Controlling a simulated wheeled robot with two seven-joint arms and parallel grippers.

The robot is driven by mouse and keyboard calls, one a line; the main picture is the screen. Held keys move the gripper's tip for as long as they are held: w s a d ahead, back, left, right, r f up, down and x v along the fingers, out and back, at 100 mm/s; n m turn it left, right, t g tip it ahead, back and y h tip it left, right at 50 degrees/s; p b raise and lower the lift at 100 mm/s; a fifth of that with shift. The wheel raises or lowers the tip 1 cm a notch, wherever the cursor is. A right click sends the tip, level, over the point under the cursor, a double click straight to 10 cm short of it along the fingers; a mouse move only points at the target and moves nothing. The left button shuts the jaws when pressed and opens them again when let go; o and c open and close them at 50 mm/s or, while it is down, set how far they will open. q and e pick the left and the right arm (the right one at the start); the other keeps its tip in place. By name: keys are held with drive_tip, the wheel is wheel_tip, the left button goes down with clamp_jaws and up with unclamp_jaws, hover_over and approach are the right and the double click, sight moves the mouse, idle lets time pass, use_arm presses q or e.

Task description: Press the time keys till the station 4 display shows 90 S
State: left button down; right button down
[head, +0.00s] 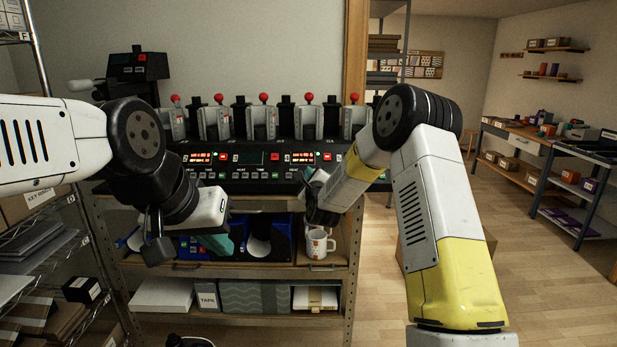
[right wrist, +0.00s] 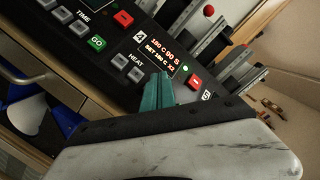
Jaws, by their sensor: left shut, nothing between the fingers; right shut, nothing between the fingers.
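The black press console (head: 250,178) carries a row of displays and keys. In the right wrist view the station 4 display (right wrist: 160,47), beside the label 4, is lit and appears to read 180 C 90 S over SET 180 C X2. My right gripper (right wrist: 158,92) is shut, its teal fingertips just below that display, right of the two grey HEAT keys (right wrist: 127,69). The fingers hide the station 4 time keys; I cannot tell whether they touch one. In the head view my right gripper (head: 309,175) is at the console's front. My left gripper (head: 215,243) is shut and empty below the console.
Presses with red knobs (head: 263,98) stand along the console. A red key (right wrist: 194,82) sits right of the station 4 display. Station 3's TIME keys and green GO key (right wrist: 96,42) are to the left. A white mug (head: 318,243) and blue bins (head: 282,240) stand on the shelf below.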

drive_tip(key=shift+s+r, duration=1.6)
drive_tip(key=shift+s, duration=0.15)
drive_tip(key=s+d+r+n+g, duration=0.3)
drive_tip(key=s+r+n, duration=0.1)
drive_tip(key=s+n, duration=0.4)
drive_tip(key=s+d+r+n+g, duration=0.35)
drive_tip(key=s+n, duration=0.25)
drive_tip(key=s, duration=0.4)
drive_tip(key=s+d+f+n+g, duration=0.1)
drive_tip(key=s+d+n, duration=0.1)
drive_tip(key=s, duration=0.7)
drive_tip(key=s+d+f+n+g, duration=0.1)
drive_tip(key=s+d+n+g, duration=0.1)
drive_tip(key=s, duration=0.7)
drive_tip(key=s+d+f+n+g, duration=0.2)
drive_tip(key=s+n, duration=0.4)
drive_tip(key=s, duration=0.3)
drive_tip(key=shift+d, duration=0.7)
drive_tip(key=shift+g, duration=0.25)
